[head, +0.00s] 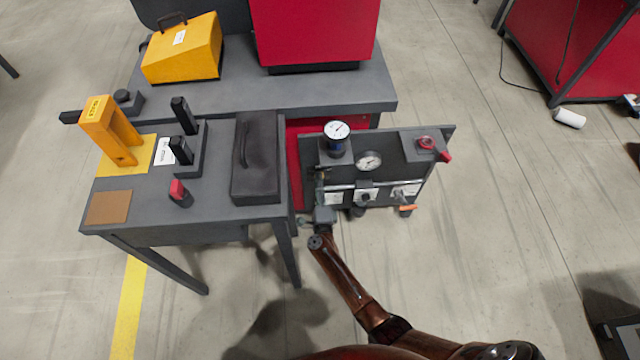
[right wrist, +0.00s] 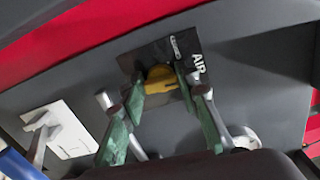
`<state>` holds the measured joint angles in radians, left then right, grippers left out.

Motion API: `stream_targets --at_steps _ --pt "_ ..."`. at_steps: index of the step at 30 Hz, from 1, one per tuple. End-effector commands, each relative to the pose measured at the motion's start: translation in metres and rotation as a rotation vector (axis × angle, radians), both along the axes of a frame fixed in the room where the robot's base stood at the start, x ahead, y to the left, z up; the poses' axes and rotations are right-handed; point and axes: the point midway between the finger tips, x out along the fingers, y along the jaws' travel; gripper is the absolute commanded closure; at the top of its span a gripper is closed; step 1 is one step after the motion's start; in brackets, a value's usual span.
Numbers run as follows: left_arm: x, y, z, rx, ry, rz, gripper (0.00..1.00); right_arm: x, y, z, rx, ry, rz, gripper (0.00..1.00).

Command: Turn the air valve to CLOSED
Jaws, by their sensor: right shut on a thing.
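The air valve's yellow handle (right wrist: 158,79) shows in the right wrist view, in front of a black plate (right wrist: 148,57) lettered AIR. The two green-padded fingers of my right gripper (right wrist: 161,84) stand on either side of the handle and are shut on it. In the head view my right gripper (head: 324,214) is at the lower left part of the grey valve panel (head: 385,140), and the yellow handle cannot be made out there. Which position the handle points to cannot be read. My left gripper is not in view.
The panel carries gauges (head: 337,131), a red knob (head: 427,142) and an orange-tipped lever (head: 407,208). A grey table (head: 225,212) with a dark case (head: 257,165) stands close to the left of my right gripper.

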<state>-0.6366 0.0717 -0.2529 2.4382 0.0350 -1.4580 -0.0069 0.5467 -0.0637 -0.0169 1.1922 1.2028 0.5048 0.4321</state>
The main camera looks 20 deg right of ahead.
Motion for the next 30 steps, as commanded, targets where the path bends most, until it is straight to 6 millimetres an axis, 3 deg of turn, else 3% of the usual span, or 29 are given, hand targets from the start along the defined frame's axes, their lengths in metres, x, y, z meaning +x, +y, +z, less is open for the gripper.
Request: stream_targets --at_steps 7,18,30 --pt "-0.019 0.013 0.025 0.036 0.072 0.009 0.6 0.0 0.002 0.0 -0.223 0.066 0.001 0.95" --pt "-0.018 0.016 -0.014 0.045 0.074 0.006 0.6 0.0 0.001 -0.003 -0.55 0.16 0.001 0.95" --pt "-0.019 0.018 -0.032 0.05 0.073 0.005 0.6 -0.001 0.0 -0.005 -0.789 0.228 0.002 0.95"
